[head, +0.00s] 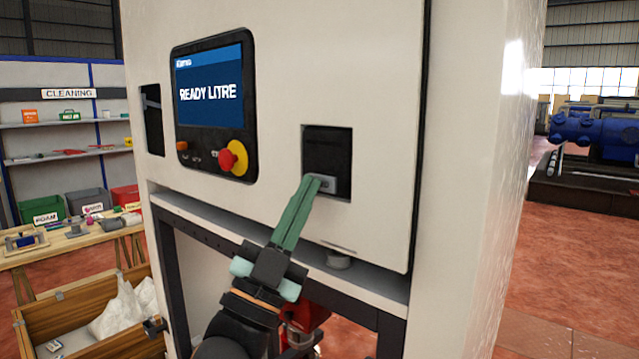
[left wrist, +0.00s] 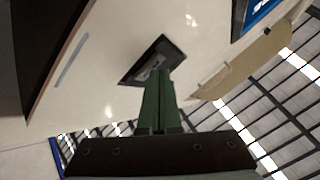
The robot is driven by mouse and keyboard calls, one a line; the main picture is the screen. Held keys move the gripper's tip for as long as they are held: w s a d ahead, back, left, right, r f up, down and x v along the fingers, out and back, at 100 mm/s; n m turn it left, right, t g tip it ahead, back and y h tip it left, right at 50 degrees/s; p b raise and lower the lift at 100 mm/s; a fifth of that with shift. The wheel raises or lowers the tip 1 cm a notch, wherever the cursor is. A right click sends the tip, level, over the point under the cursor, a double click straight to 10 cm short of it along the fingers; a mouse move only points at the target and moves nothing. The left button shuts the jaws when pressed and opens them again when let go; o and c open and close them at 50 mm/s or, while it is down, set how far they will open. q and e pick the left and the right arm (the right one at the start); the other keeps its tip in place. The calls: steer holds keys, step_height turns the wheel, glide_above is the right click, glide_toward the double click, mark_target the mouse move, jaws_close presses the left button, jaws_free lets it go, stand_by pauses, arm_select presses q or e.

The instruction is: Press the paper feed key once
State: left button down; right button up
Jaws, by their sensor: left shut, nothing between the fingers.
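The paper feed key (head: 329,184) is a small grey key with lettering, low in a dark square recess (head: 328,147) on the white dispenser front. My left gripper (head: 315,180) is shut and empty, with green fingers. Its tips are at the left part of the key and cover some of it. I cannot tell whether they touch it. In the left wrist view the shut fingers (left wrist: 162,74) reach to the dark recess (left wrist: 165,52), and the grey key (left wrist: 152,66) shows partly at their tips. My right gripper is not in view.
Left of the recess is a panel with a blue screen (head: 209,86) reading "READY LITRE" and a red stop button on yellow (head: 235,157). A ledge (head: 290,252) runs below the front. A workbench (head: 75,240) and a wooden crate (head: 95,315) stand at the left.

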arm_select(q)
steer(key=shift+w+d, duration=0.1)
stand_by(0.6)
steer(key=shift+s+a, duration=0.5)
steer(key=shift+s, duration=0.15)
steer(key=s+a, duration=0.1)
steer(key=s, duration=0.1)
steer(key=s+a+p, duration=0.1)
steer(key=s+a, duration=0.1)
stand_by(0.7)
